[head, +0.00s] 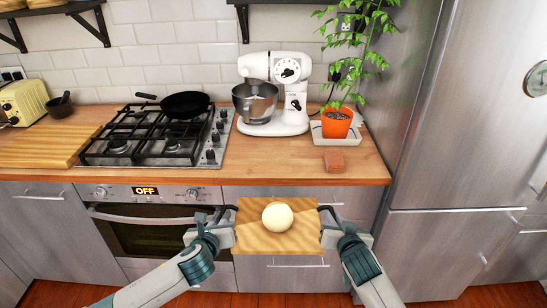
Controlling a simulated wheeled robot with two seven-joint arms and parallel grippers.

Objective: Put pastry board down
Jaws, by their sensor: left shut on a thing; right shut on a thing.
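The pastry board (250,238) is a small light-wood board, held about level in front of the drawers and below the counter's front edge. A pale round ball (278,217), which looks like dough, rests on it near the middle. My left gripper (231,222) is shut on the board's left edge. My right gripper (325,222) is shut on the board's right edge. The fingertips are small in the view and partly hidden at the board's edges.
The wooden counter (270,165) has clear room between the stove (150,145) and a small brown block (334,161). A white stand mixer (290,122) and an orange plant pot (337,123) stand behind. A steel fridge (440,240) stands right.

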